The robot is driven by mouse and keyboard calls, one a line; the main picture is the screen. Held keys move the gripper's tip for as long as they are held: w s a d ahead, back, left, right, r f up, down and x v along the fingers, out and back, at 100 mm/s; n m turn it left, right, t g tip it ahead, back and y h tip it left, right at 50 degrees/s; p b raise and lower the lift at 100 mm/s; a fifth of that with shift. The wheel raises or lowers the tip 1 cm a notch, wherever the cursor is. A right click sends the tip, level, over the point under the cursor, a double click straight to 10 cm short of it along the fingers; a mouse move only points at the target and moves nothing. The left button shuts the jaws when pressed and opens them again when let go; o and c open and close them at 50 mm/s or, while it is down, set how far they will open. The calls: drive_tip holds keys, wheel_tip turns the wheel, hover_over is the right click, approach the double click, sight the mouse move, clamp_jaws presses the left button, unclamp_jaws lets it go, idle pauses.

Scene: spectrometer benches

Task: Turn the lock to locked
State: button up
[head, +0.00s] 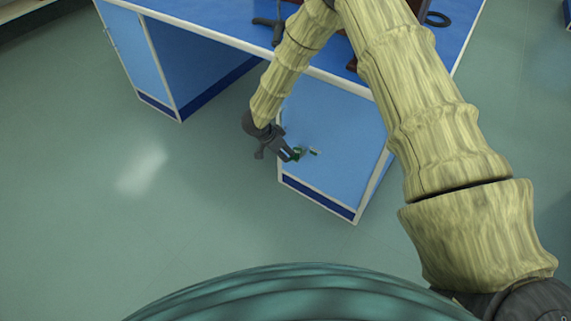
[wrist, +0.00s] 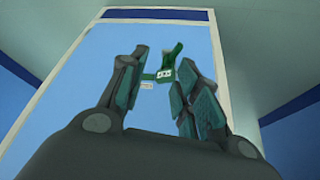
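The green lock (wrist: 163,73) is on the light blue cabinet door (wrist: 87,75). A dark green lever (wrist: 174,51) stands up from it, tilted slightly right. In the head view the lock (head: 299,153) is small and partly behind my gripper (head: 288,154). In the wrist view my gripper (wrist: 164,56) is open, with the lock seen in the gap between its fingers. The right finger looks close to the lock's right side; I cannot tell whether it touches. The lock's marking is too small to read.
A small white label (wrist: 147,85) is on the door just below left of the lock. The blue bench top (head: 222,18) with its pale edge overhangs the cabinet (head: 335,130). An open knee space (head: 200,65) lies left of it. The green floor (head: 90,220) is clear at left.

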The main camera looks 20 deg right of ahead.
drive_tip(key=w+d+f+m+b, duration=0.1)
drive_tip(key=w+f, duration=0.3)
drive_tip(key=f, duration=0.5)
drive_tip(key=shift+d+g+y+b, duration=0.3)
drive_tip(key=shift+d+b, duration=0.35)
drive_tip(key=shift+b, duration=0.1)
clamp_jaws()
